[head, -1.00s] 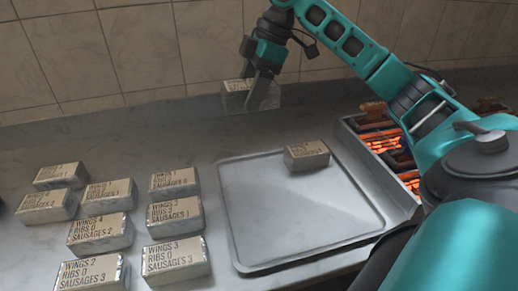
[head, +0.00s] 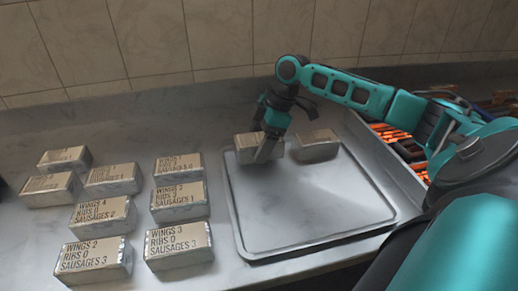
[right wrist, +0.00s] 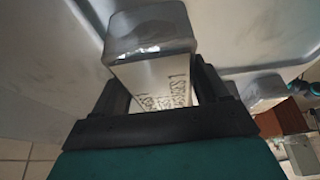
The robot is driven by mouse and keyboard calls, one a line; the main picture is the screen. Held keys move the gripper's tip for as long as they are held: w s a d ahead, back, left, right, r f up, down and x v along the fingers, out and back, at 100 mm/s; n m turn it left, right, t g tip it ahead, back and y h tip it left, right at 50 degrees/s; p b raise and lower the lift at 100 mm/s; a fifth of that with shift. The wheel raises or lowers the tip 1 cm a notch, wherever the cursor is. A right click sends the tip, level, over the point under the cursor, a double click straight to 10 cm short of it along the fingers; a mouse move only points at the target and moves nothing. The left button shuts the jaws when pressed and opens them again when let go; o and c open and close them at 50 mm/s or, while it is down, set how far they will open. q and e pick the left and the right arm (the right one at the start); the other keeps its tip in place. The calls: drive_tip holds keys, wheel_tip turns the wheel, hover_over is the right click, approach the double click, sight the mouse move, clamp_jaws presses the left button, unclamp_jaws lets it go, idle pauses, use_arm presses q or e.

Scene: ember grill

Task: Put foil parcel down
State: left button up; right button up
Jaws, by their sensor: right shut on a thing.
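My right gripper (head: 270,150) is shut on a foil parcel (head: 246,148) at the back left part of the metal tray (head: 310,205). In the right wrist view the held parcel (right wrist: 150,40) sits between the two dark fingers, its printed label partly covered. The parcel is low over the tray; I cannot tell whether it touches the surface. A second foil parcel (head: 316,145) lies on the tray just to its right, and it also shows in the right wrist view (right wrist: 258,92). My left gripper is not in view.
Several labelled foil parcels (head: 178,247) stand in groups on the grey counter left of the tray. A grill with glowing orange bars (head: 392,134) stands right of the tray. The tray's front and middle are bare. A tiled wall (head: 150,50) is behind.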

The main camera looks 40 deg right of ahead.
wheel_tip(320, 180, down, 2)
drive_tip(key=o, duration=1)
drive_tip(key=shift+f, duration=0.1)
drive_tip(key=v, duration=1.2)
drive_tip(key=shift+p, duration=0.4)
